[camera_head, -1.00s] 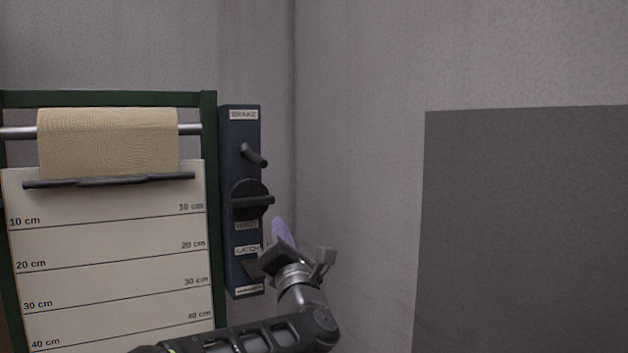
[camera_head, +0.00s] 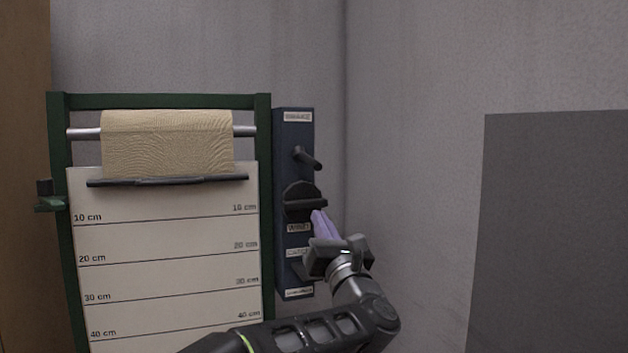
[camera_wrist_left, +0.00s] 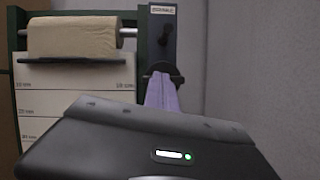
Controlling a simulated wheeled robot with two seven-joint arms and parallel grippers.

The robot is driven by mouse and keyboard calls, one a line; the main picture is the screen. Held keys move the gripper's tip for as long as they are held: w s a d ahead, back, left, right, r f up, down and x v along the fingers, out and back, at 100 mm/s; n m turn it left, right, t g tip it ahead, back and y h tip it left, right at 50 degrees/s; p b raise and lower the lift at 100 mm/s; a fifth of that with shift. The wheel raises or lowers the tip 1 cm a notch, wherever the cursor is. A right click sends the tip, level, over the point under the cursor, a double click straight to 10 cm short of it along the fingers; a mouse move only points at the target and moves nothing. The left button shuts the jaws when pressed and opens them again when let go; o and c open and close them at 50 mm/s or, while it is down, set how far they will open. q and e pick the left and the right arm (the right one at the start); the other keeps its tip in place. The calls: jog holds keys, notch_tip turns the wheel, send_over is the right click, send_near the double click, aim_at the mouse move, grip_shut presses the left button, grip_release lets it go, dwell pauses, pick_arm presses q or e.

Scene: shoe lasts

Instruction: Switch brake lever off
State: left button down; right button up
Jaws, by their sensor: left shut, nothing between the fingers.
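The brake lever (camera_head: 308,158) is a dark handle near the top of a narrow dark-blue panel (camera_head: 294,130), under a label that reads as BRAKE (camera_head: 298,117). It points out and slightly down to the right. It also shows in the left wrist view (camera_wrist_left: 165,36). My left gripper (camera_head: 321,222) is in front of the panel's right side, below the brake lever and apart from it. Its purple fingers are shut and empty, pointing up, close to the dark winder knob (camera_head: 305,203); I cannot tell whether they touch it. My right gripper is not in view.
A green frame (camera_head: 264,250) with a roll of tan cloth (camera_head: 168,142) and a cm-marked white board (camera_head: 165,270) stands left of the panel. A lower catch lever (camera_head: 300,270) is partly behind my gripper. Grey wall closes off the right.

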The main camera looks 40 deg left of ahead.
aim_at(308, 160)
pick_arm(q)
jog(key=w+a+r+p, duration=0.4)
jog(key=w+a+r, duration=0.1)
jog(key=r, duration=0.2)
jog(key=shift+w+a+r, duration=0.15)
jog(key=shift+a+r, duration=0.05)
jog(key=shift+a, duration=0.05)
